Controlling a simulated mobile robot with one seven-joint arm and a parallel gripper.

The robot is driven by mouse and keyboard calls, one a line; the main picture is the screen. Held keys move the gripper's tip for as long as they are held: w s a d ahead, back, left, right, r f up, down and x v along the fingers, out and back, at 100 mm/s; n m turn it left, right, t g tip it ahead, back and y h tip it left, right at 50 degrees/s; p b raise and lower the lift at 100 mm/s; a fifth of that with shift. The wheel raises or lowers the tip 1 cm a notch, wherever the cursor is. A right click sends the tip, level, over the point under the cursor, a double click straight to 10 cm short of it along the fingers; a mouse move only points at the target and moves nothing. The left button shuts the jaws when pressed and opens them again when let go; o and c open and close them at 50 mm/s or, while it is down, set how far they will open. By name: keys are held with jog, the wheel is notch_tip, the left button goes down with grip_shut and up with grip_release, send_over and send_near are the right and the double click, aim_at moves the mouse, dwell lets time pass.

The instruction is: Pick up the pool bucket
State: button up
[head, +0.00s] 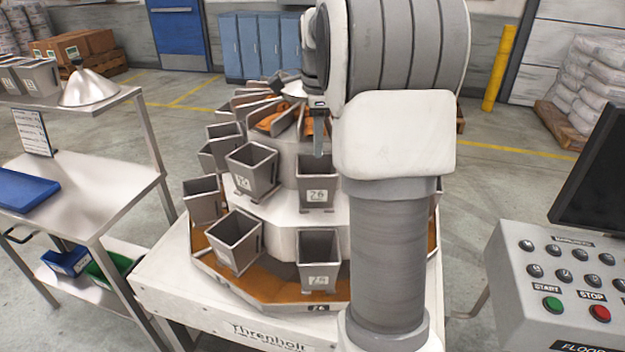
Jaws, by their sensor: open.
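Grey metal buckets hang in two tiers around the white multihead weigher (272,216). In the upper tier, a bucket with a label that seems to read 26 (317,194) faces me, with another bucket (252,172) to its left. In the lower tier, a similarly labelled bucket (318,262) hangs below it, and a tilted bucket (235,241) is to its left. The view does not settle which one is the pool bucket. My gripper (319,142) points down just above the upper labelled bucket. It is open; my arm hides part of it and the weigher's right side.
A steel bench (95,190) with a blue tray (22,190) stands at left. Its upper shelf holds a metal cone (88,88) and more buckets (30,77). A control console (560,255) with a dark monitor (600,180) stands at right. Open floor lies behind.

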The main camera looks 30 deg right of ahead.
aim_at(317, 175)
jog(key=f, duration=0.5)
jog(key=w+f, duration=0.1)
jog(key=f, duration=0.2)
jog(key=shift+d, duration=0.35)
jog(key=shift+w+d+f, duration=0.1)
jog(key=shift+w+f, duration=0.05)
jog(key=shift+f, duration=1.15)
jog(key=shift+w+d+f, duration=0.1)
jog(key=shift+f, duration=1.15)
jog(key=shift+f, duration=0.25)
grip_shut()
jog(key=shift+r, duration=0.1)
